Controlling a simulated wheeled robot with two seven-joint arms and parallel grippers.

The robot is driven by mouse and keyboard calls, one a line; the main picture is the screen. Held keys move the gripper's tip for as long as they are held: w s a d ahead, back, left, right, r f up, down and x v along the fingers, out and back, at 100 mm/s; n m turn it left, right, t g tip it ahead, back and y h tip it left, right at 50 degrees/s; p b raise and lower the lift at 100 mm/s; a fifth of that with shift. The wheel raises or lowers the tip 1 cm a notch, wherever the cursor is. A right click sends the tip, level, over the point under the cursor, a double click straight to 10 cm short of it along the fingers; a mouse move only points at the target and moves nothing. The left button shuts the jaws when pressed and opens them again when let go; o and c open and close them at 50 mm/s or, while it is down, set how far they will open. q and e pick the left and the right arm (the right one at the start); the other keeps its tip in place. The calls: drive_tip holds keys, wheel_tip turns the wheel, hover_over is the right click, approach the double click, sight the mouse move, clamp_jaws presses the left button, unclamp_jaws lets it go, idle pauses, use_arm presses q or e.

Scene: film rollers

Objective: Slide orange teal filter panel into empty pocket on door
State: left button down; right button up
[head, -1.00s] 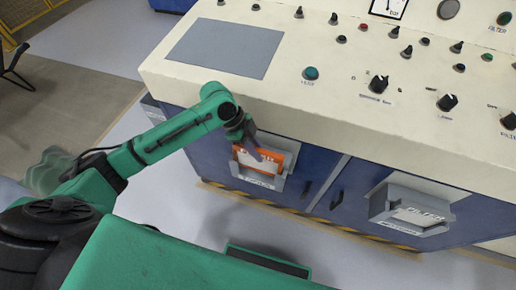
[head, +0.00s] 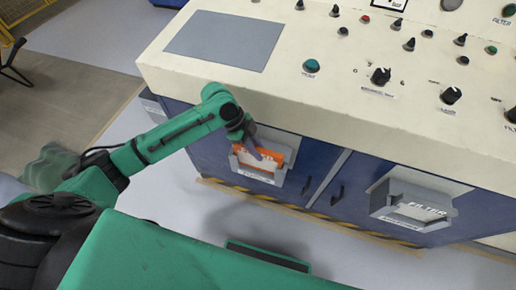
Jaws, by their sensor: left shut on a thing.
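The orange-edged filter panel (head: 271,157) with a pale face sits at the left pocket (head: 262,175) on the blue cabinet door. Its lower part is inside the grey pocket frame and its orange upper edge shows above the front lip. My left gripper (head: 255,152) is shut on the panel, reaching down over it from the left. The gripper hides part of the panel, and how deep the panel sits cannot be told. My right gripper is not in view.
A second grey pocket (head: 412,205) on the right door holds a pale panel marked FILTER. The cream control console (head: 290,75) with knobs and buttons overhangs the doors. Black door handles (head: 337,193) stick out between the pockets. The floor in front is clear.

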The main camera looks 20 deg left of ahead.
use_arm(q)
drive_tip(key=shift+f, duration=0.4)
drive_tip(key=c, duration=0.7)
unclamp_jaws()
drive_tip(key=shift+o, duration=0.2)
drive_tip(key=shift+r, duration=0.1)
drive_tip(key=v, duration=1.4)
drive_tip(key=shift+r, duration=0.2)
drive_tip(key=shift+a, duration=0.1)
